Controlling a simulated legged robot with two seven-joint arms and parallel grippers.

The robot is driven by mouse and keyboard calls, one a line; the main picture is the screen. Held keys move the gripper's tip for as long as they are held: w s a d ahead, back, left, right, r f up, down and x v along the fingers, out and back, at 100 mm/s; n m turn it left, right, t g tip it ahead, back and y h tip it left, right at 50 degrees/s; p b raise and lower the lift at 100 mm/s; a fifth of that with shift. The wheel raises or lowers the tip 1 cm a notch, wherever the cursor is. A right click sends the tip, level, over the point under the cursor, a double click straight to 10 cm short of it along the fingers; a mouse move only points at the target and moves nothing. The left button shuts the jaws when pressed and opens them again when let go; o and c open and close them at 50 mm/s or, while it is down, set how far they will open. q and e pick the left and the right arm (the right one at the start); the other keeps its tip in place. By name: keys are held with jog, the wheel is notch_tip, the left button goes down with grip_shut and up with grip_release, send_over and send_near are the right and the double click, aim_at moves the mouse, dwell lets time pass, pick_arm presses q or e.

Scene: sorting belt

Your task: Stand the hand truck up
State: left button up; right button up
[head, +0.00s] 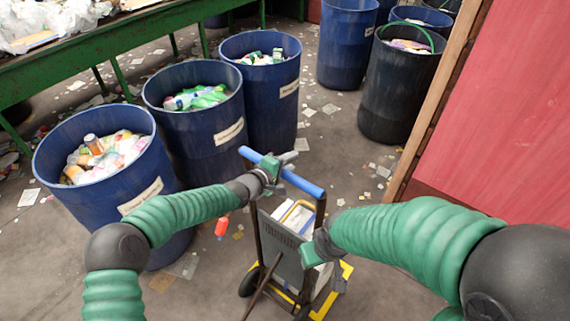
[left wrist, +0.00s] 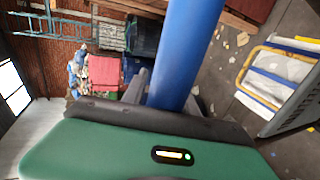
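The hand truck (head: 279,250) is in the lower middle of the head view, with a blue handle bar (head: 303,184), a dark frame, black wheels and yellow edging at its base. A white load with a yellow loop sits against it. The truck looks roughly upright; I cannot tell its exact lean. My left gripper (head: 273,168) is at the blue bar's left part; in the left wrist view the blue bar (left wrist: 188,45) runs between its grey fingers, which look closed on it. My right gripper (head: 316,250) is beside the frame's right side, its fingertips hidden.
Blue bins of sorted waste (head: 95,190) stand left and behind, the nearest close to my left arm. A black bin (head: 395,95) stands at the back right. A red panel with a wooden edge (head: 500,110) bounds the right. Litter dots the floor.

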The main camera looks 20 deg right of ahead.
pick_arm(q)
jog(key=shift+o, duration=1.1)
jog(key=shift+d+r, duration=0.25)
jog(key=shift+r, duration=0.25)
